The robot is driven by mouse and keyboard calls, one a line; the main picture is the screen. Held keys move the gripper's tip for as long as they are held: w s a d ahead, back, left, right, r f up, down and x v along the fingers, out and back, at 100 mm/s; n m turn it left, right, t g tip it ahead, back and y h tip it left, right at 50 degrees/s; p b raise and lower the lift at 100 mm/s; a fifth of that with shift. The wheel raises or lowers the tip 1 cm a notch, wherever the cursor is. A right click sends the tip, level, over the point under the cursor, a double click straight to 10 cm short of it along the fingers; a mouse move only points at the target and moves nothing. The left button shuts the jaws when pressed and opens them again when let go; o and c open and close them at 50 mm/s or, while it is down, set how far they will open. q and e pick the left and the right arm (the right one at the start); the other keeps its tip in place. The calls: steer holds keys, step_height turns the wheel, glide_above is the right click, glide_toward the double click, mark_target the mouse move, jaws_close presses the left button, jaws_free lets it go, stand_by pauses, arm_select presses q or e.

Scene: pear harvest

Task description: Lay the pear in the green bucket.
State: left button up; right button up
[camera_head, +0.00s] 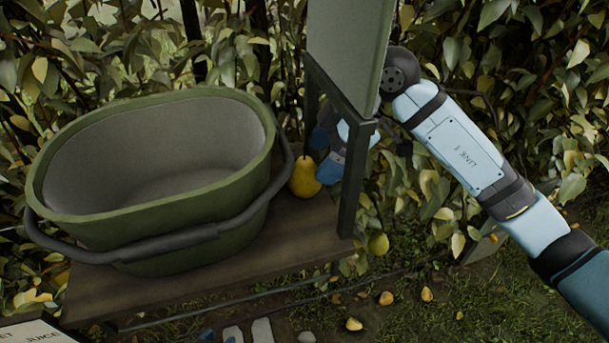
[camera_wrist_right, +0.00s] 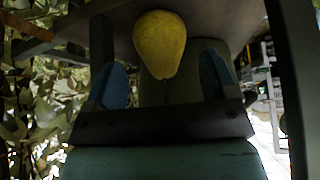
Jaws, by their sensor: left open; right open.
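The yellow pear (camera_head: 305,176) stands on the wooden shelf, just right of the green bucket. The oval green bucket (camera_head: 62,212) has a dark handle around its front and appears empty inside. My right gripper (camera_head: 325,170) is beside the pear on its right, partly hidden by a dark post. In the right wrist view its blue fingers (camera_wrist_right: 163,80) are apart, with the pear (camera_wrist_right: 160,42) centred between them toward the tips; contact cannot be told. Only small blue tips of my left gripper (camera_head: 217,338) appear at the bottom edge of the head view.
The wooden shelf (camera_head: 300,240) carries the bucket. An upright board (camera_head: 345,45) with dark posts (camera_head: 352,190) stands at its right end, close to my right arm. Leafy branches surround it. Fallen yellow fruit or leaves (camera_head: 386,298) lie on the ground. A sign (camera_head: 35,332) shows bottom left.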

mark_target(307, 175)
steer(key=x, duration=0.5)
steer(key=shift+a+f, duration=0.1)
steer(key=shift+f, duration=0.1)
steer(key=c, duration=0.8)
steer(key=shift+r, duration=0.1)
steer(key=shift+c, duration=0.2)
